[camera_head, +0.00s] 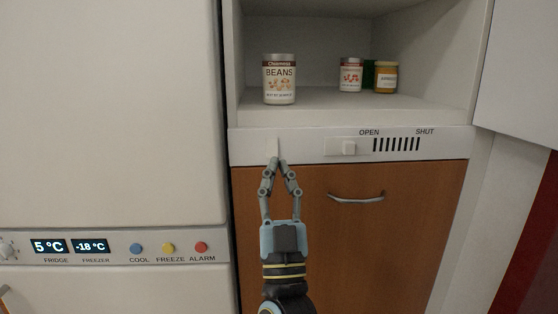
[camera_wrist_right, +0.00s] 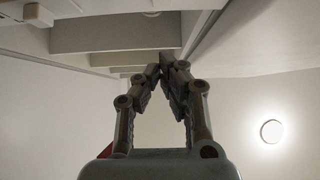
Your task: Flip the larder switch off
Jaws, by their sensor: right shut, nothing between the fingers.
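The larder's white panel (camera_head: 310,159) runs below the open shelf. A small pale switch (camera_head: 272,146) sits near its left end; whether it is on or off I cannot tell. My right gripper (camera_head: 278,161) points up, its fingertips together and empty, at the panel's lower edge just under the switch. Whether they touch it is unclear. In the right wrist view the gripper (camera_wrist_right: 172,64) also shows with its fingertips together, and the switch cannot be made out there. My left gripper is not in view.
A square slider knob (camera_head: 348,148) sits right of the switch, beside a vent (camera_head: 396,144) under OPEN and SHUT labels. A drawer handle (camera_head: 356,198) juts out below. The fridge (camera_head: 110,110) is at left.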

